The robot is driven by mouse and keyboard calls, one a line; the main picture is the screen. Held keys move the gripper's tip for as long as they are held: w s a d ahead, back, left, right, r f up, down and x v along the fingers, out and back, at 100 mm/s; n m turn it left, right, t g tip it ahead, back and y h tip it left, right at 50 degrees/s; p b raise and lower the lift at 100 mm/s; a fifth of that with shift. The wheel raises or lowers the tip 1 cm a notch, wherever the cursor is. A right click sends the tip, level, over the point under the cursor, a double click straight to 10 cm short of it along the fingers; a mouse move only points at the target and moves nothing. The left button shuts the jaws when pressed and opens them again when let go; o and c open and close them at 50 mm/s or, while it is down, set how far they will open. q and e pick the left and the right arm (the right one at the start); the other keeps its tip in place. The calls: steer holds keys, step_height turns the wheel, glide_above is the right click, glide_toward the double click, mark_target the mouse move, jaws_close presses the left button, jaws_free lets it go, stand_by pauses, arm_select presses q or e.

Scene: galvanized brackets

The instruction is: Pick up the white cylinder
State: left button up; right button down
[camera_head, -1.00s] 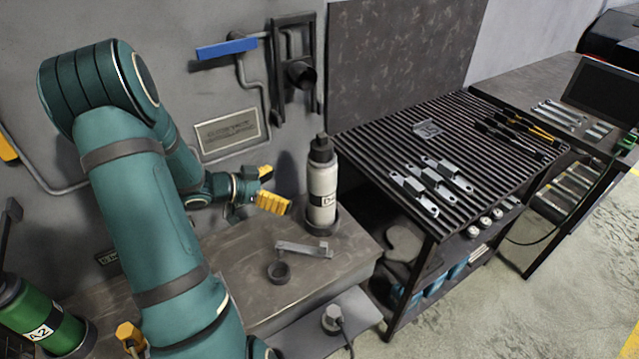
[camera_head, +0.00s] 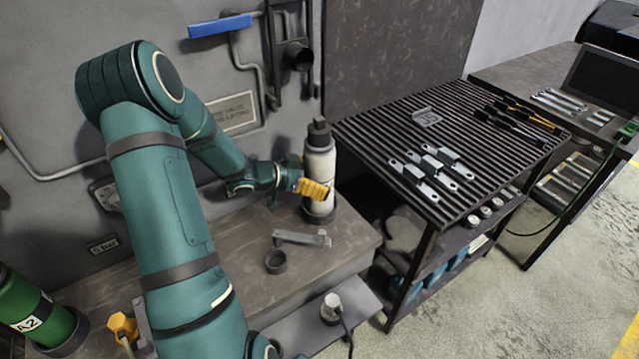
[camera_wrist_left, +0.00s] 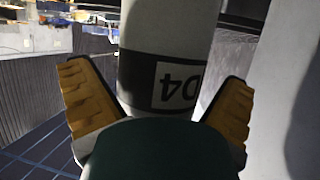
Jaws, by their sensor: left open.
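The white cylinder (camera_head: 320,170) stands upright on the bench, with a dark cap on top and a dark ring at its base. It also shows in the left wrist view (camera_wrist_left: 165,60), where its black band carries a D4 label. My left gripper (camera_head: 311,186) is at the cylinder, at about mid-height. Its two yellow fingers (camera_wrist_left: 158,100) are open, one on each side of the cylinder, with gaps visible. One finger covers part of the cylinder in the head view. My right gripper is not in view.
On the bench (camera_head: 200,255) lie a grey bracket (camera_head: 302,238) and a dark ring (camera_head: 276,262), in front of the cylinder. A slatted table (camera_head: 400,125) with several brackets stands to the right. A green cylinder (camera_head: 38,315) stands at lower left. The wall with pipes is close behind.

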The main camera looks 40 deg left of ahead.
arm_select(q)
steer(key=shift+w+d+f, duration=0.2)
steer(key=shift+w, duration=0.25)
steer(key=c, duration=1.1)
steer(key=shift+r, duration=0.2)
steer(key=shift+c, duration=0.3)
